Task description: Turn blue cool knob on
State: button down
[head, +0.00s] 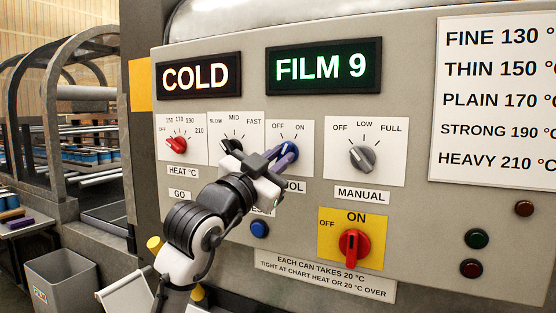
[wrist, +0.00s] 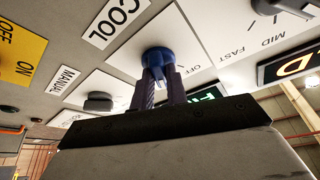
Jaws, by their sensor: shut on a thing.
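The blue COOL knob (head: 291,149) sits on a white plate marked OFF and ON, in the middle of the grey panel. My gripper (head: 283,158) reaches up to it from the lower left, and its fingers cover part of the knob. In the wrist view the blue knob (wrist: 158,60) shows between the two finger ends, and my gripper (wrist: 158,82) is shut on it. The knob's pointer is hidden by the fingers, so I cannot tell its setting. The COOL label (wrist: 119,20) shows in the wrist view.
Nearby are the red HEAT knob (head: 177,144), the grey MANUAL knob (head: 362,157) and a red ON/OFF switch (head: 354,248) on a yellow plate. A blue button (head: 260,229) is below. Displays read COLD (head: 197,77) and FILM 9 (head: 322,66). A grey bin (head: 62,284) stands lower left.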

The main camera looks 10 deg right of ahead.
jog(key=c, duration=1.4)
grip_release()
jog(key=b+v, duration=0.4)
jog(key=v, duration=1)
jog(key=shift+d, duration=0.1)
